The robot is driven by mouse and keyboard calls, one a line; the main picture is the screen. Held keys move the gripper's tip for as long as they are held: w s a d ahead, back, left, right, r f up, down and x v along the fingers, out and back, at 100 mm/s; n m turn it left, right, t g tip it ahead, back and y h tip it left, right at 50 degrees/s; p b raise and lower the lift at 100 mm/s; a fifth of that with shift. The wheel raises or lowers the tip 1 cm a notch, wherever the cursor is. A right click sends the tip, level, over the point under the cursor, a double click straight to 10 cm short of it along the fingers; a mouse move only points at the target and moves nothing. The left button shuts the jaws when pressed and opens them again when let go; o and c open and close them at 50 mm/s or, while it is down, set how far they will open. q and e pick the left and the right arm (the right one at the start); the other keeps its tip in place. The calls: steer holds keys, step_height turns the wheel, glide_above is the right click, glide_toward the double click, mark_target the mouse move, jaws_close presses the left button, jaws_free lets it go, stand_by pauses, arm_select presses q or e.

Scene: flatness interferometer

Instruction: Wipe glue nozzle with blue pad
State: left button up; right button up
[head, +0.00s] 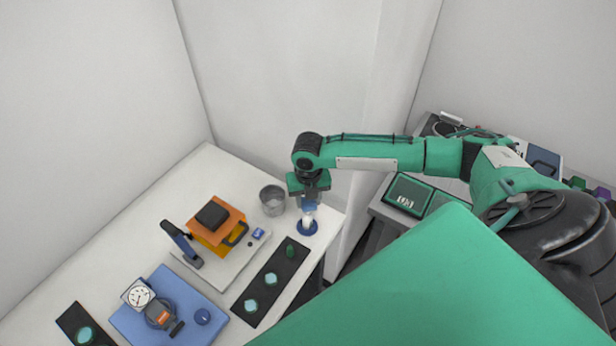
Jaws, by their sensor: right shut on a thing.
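My right gripper (309,200) reaches in from the right and points down at the table's right edge. It is shut on a small blue thing that looks like the blue pad (310,207), partly hidden by the fingers. Directly below is the white glue nozzle (308,217), upright on a round blue base (307,229). The pad appears at the nozzle's top; whether they touch is too small to tell. My left gripper is not in view.
A grey metal cup (272,199) stands just left of the gripper. A black strip (262,291) with round pieces lies in front. An orange device (212,232) sits on a pale plate, with a small blue block (258,234) near its edge.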

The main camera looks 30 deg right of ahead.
steer(key=shift+a, duration=0.6)
steer(key=shift+d, duration=0.15)
steer(key=shift+d+p, duration=0.3)
steer(key=shift+d, duration=0.25)
steer(key=shift+a, duration=0.7)
steer(key=shift+d, duration=0.15)
steer(key=shift+d, duration=0.55)
steer(key=shift+a, duration=0.1)
